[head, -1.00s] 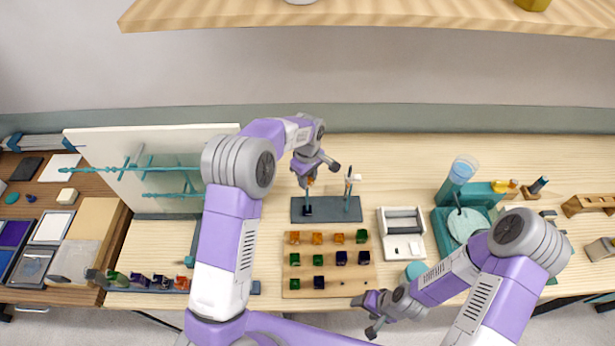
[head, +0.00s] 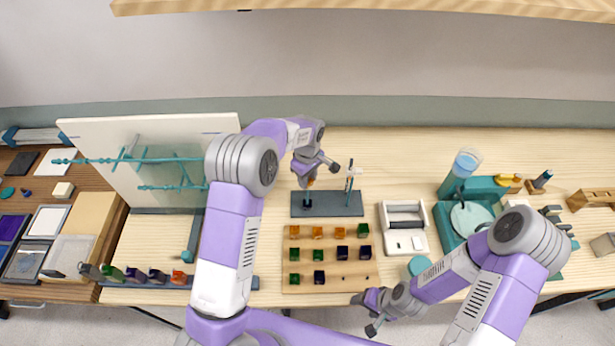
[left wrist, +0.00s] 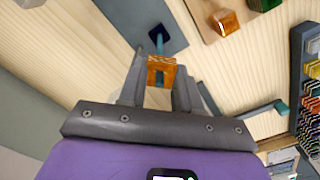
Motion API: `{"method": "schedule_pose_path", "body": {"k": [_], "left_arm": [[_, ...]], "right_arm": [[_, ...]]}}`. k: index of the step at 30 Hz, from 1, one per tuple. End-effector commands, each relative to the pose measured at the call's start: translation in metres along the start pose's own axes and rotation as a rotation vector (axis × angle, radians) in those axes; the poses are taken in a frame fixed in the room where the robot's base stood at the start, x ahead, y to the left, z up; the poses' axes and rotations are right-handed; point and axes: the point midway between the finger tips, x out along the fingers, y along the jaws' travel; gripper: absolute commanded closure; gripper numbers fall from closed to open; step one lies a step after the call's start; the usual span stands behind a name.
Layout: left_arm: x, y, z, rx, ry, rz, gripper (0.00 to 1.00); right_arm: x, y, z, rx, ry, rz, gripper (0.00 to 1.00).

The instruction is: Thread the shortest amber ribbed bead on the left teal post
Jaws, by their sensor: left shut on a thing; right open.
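My left gripper (head: 309,180) is shut on an amber bead (left wrist: 161,71), which shows between its two fingers in the left wrist view. In the head view the bead is a small orange patch right above the left teal post (head: 307,196). The post (left wrist: 157,40) shows just beyond the bead, rising from the dark base plate (head: 335,210). The bead is lined up with the post, but I cannot tell whether the post's tip is inside it. The right post (head: 349,190) has a pale piece near its top. My right gripper (head: 369,314) is open and empty near the table's front edge.
A wooden board (head: 330,269) with amber, green and dark beads lies in front of the base plate. A white device (head: 404,230) and a teal machine (head: 447,232) stand to the right. A rack (head: 175,282) of coloured pieces lies front left. Bare table lies behind the plate.

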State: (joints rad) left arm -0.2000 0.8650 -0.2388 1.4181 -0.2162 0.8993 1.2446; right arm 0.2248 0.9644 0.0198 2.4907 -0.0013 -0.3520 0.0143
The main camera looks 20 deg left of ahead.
Motion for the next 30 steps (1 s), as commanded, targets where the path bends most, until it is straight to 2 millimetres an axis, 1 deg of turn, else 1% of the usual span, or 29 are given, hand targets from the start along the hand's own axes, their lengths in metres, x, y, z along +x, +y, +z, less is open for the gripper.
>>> {"method": "schedule_pose_path", "body": {"k": [18, 24, 25, 30], "left_arm": [[0.028, 0.0, 0.001, 0.0, -0.001, -0.001, 0.96], [0.028, -0.001, 0.001, 0.0, -0.004, -0.003, 0.96], [0.028, -0.001, 0.001, 0.0, -0.004, -0.003, 0.66], [0.028, -0.001, 0.001, 0.0, -0.003, -0.002, 0.4]], "right_arm": [[0.017, 0.007, -0.002, 0.001, 0.003, 0.0, 0.37], [0.017, 0.007, -0.002, 0.003, 0.003, 0.002, 0.37], [0.017, 0.008, -0.002, 0.003, 0.003, 0.002, 0.37], [0.017, 0.008, -0.002, 0.004, 0.003, 0.002, 0.37]]}}
